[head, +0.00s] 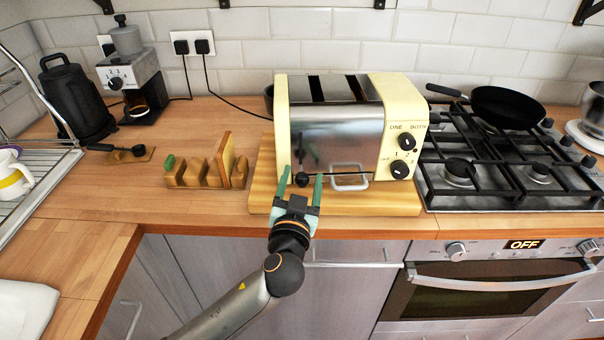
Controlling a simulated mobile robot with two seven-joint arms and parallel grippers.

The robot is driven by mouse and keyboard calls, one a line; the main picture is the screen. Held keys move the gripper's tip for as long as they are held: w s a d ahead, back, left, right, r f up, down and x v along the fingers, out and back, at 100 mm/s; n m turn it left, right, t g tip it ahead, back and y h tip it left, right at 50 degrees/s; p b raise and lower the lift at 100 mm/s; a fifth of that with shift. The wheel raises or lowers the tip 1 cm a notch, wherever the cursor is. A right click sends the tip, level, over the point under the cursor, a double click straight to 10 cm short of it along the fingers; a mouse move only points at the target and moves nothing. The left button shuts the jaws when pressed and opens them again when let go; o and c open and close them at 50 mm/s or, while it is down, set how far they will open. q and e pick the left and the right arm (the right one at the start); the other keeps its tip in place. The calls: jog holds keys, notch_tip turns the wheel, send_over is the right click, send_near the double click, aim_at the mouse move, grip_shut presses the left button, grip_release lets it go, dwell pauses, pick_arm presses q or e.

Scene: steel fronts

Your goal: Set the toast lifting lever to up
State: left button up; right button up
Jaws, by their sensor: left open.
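My left gripper (301,184) is open in front of the toaster, with one green finger on each side of the knob. I cannot tell whether the fingers touch it. Two dark slots show on top of the toaster, and two black dials (403,155) are on its right front. My right gripper is out of view.
The wooden board (390,203) reaches close to the counter's front edge. A wooden toast rack (197,178) stands left of the toaster, and a gas hob (500,165) with a black pan (507,106) is to the right.

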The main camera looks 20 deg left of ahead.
pick_arm(q)
jog(key=shift+c, duration=0.3)
grip_shut()
dwell(0.3)
dwell(0.8)
